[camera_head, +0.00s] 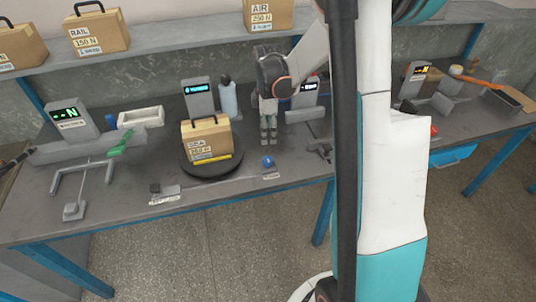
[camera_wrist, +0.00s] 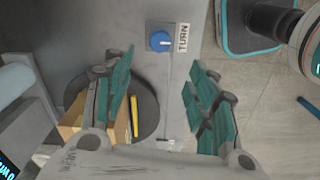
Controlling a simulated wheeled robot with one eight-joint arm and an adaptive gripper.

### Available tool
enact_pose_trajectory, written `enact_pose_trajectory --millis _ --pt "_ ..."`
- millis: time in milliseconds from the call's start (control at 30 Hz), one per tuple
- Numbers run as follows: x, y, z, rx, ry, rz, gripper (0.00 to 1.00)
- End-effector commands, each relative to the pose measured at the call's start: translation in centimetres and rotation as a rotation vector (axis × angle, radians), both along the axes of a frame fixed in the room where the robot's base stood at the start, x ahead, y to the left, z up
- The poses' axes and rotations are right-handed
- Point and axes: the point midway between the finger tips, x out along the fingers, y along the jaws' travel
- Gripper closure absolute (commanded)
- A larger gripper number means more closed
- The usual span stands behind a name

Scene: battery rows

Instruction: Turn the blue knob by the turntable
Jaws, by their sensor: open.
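The blue knob (camera_head: 268,161) stands on the grey workbench, just right of the turntable. In the wrist view the knob (camera_wrist: 160,41) is round, beside a label reading TURN. The dark round turntable (camera_head: 214,173) bears a tan case (camera_head: 207,139) with a white label and a yellow strip in front. In the wrist view the turntable (camera_wrist: 148,108) and case (camera_wrist: 72,120) are partly hidden by a finger. My gripper (camera_head: 268,138) points down above the bench, behind the knob. Its teal fingers (camera_wrist: 160,68) are open and empty; the knob shows past the tips, between their lines, untouched.
A bottle (camera_head: 229,98) and a display box (camera_head: 198,98) stand behind the turntable. Another display (camera_head: 306,92) is right of my gripper. A small dark block (camera_head: 155,189) sits near the front edge. Cases (camera_head: 96,30) rest on the shelf above.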

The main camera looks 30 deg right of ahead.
Motion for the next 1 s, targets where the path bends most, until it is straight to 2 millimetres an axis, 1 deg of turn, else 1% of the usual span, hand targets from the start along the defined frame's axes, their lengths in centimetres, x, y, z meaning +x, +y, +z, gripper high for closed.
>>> enact_pose_trajectory --millis 167,400,600,700,800,1000 --pt "0.0 0.0 -2.3 0.0 0.0 0.0 0.47" --pt "0.0 0.0 -7.0 0.0 -0.001 -0.001 0.47" --pt "0.0 0.0 -10.7 0.0 -0.001 -0.001 0.47" --pt "0.0 0.0 -12.0 0.0 -0.001 -0.002 0.47" --pt "0.0 0.0 -12.9 0.0 -0.001 -0.002 0.47" --pt "0.0 0.0 -13.5 0.0 -0.001 -0.002 0.47"
